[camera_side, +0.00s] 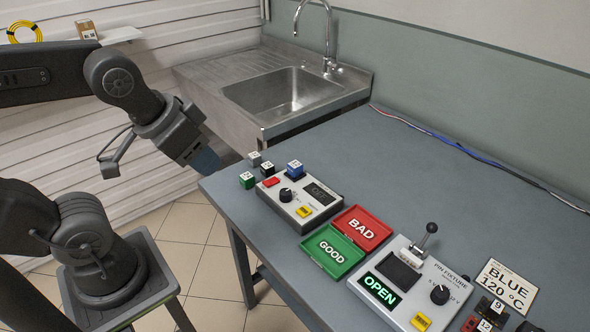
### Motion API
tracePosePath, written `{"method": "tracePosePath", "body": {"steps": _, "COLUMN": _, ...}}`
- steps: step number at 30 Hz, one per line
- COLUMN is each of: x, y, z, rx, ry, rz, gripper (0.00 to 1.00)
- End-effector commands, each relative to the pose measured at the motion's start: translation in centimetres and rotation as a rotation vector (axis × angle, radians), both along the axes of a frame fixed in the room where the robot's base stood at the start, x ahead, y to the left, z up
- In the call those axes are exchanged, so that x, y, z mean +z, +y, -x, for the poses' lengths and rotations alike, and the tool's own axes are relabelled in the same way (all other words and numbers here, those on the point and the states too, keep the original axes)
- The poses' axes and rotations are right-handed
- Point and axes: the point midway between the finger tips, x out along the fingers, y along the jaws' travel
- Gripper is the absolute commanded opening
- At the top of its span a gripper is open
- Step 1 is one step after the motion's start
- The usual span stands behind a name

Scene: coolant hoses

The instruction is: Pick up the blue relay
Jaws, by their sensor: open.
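The blue relay (295,169) is a small blue block with a pale marked top. It stands upright at the back edge of the grey tester box (318,196), over a dark base; I cannot tell whether it is seated in a socket. My gripper (207,162) hangs above and beyond the table's left corner, to the left of the relays and clear of the blue one. It points down to the right. Its fingers are partly hidden and nothing shows between them.
Green (247,181), grey (254,160) and black (267,169) relays stand close left of the blue one. Red BAD (363,229) and green GOOD (332,251) trays and a pin fixture (415,283) lie to the right. A sink (275,92) stands behind.

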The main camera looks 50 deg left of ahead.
Motion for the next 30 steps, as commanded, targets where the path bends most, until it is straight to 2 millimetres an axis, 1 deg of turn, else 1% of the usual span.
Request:
{"method": "tracePosePath", "body": {"steps": 1, "x": 0.0, "y": 0.0, "z": 0.0, "rx": 0.0, "ry": 0.0, "rz": 0.0, "gripper": 0.47}}
{"method": "tracePosePath", "body": {"steps": 7, "x": 0.0, "y": 0.0, "z": 0.0, "rx": 0.0, "ry": 0.0, "rz": 0.0, "gripper": 0.66}}
{"method": "tracePosePath", "body": {"steps": 14, "x": 0.0, "y": 0.0, "z": -0.1, "rx": -0.002, "ry": 0.001, "rz": -0.002, "gripper": 0.66}}
{"method": "tracePosePath", "body": {"steps": 17, "x": 0.4, "y": 0.2, "z": -0.8, "rx": -0.036, "ry": 0.015, "rz": -0.025, "gripper": 0.66}}
{"method": "tracePosePath", "body": {"steps": 20, "x": 1.0, "y": 0.6, "z": -2.8, "rx": -0.121, "ry": 0.05, "rz": -0.081, "gripper": 0.66}}
{"method": "tracePosePath", "body": {"steps": 23, "x": 1.7, "y": 1.2, "z": -5.9, "rx": -0.26, "ry": 0.104, "rz": -0.159, "gripper": 0.66}}
{"method": "tracePosePath", "body": {"steps": 24, "x": 1.8, "y": 1.5, "z": -7.3, "rx": -0.321, "ry": 0.127, "rz": -0.191, "gripper": 0.66}}
{"method": "tracePosePath", "body": {"steps": 26, "x": 1.8, "y": 2.0, "z": -9.4, "rx": -0.416, "ry": 0.163, "rz": -0.236, "gripper": 0.66}}
{"method": "tracePosePath", "body": {"steps": 30, "x": 1.0, "y": 3.4, "z": -14.4, "rx": -0.644, "ry": 0.244, "rz": -0.328, "gripper": 0.66}}
